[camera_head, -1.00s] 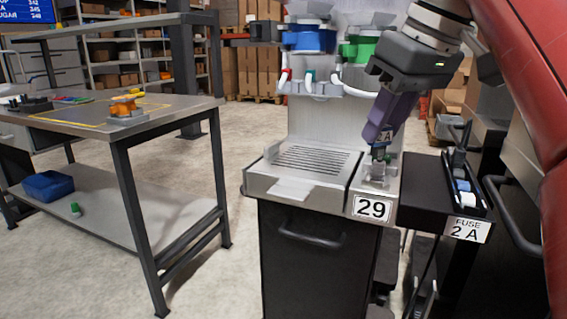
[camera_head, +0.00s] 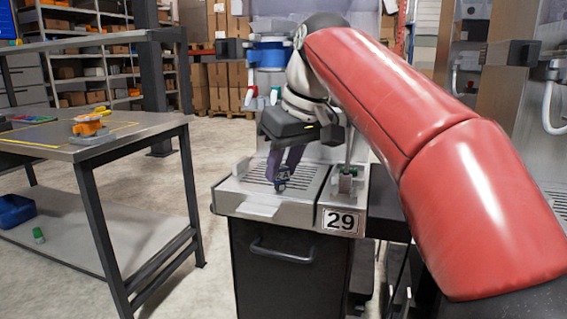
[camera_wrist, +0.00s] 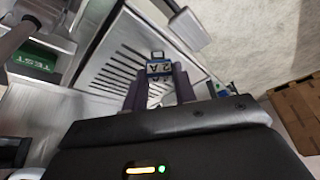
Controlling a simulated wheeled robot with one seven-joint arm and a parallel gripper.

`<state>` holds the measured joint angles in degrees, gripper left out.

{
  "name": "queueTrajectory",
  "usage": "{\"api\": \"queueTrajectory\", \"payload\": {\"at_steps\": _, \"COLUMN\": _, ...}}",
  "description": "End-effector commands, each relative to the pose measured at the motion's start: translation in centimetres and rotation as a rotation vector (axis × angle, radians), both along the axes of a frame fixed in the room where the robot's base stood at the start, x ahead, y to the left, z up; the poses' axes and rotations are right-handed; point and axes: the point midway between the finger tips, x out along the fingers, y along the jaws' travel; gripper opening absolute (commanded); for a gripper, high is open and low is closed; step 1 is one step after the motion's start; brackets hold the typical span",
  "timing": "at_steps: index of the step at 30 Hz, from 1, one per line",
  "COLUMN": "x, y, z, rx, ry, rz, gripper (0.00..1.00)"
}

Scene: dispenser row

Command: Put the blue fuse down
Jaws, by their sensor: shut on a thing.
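The blue fuse (camera_head: 283,178) is small and held between the fingertips of my gripper (camera_head: 282,166). In the wrist view the fuse (camera_wrist: 159,68) shows a "2 A" marking and a loop-like end. My gripper (camera_wrist: 160,84) is shut on it. The fuse is over the slotted steel tray (camera_head: 314,188) at the top of the unit marked 29. The tray's slots also show below it in the wrist view. I cannot tell whether the fuse touches the tray.
A small socket with a green part (camera_head: 345,180) stands right of the slotted tray. A green "TEST" label (camera_wrist: 32,60) shows in the wrist view. A workbench (camera_head: 150,131) with an orange item (camera_head: 88,126) stands left. A blue bin (camera_head: 15,211) sits on its lower shelf.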

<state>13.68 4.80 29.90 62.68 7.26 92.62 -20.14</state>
Motion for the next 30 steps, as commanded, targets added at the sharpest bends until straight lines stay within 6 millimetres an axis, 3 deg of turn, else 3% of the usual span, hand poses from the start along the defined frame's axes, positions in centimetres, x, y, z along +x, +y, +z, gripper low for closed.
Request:
{"api": "queueTrajectory", "payload": {"at_steps": 8, "x": 0.0, "y": 0.0, "z": -0.3, "rx": 0.001, "ry": -0.001, "rz": 0.0, "gripper": 0.0}}
{"api": "queueTrajectory", "payload": {"at_steps": 9, "x": 0.0, "y": -0.1, "z": -0.2, "rx": 0.0, "ry": -0.001, "rz": 0.0, "gripper": 0.31}}
{"api": "queueTrajectory", "payload": {"at_steps": 13, "x": 0.0, "y": 0.0, "z": -0.2, "rx": 0.001, "ry": -0.001, "rz": 0.0, "gripper": 0.48}}
{"api": "queueTrajectory", "payload": {"at_steps": 23, "x": 0.0, "y": -0.1, "z": 0.2, "rx": 0.001, "ry": -0.001, "rz": 0.0, "gripper": 0.49}}
{"api": "queueTrajectory", "payload": {"at_steps": 30, "x": -0.9, "y": -0.8, "z": 3.3, "rx": 0.003, "ry": -0.004, "rz": 0.001, "gripper": 0.49}}
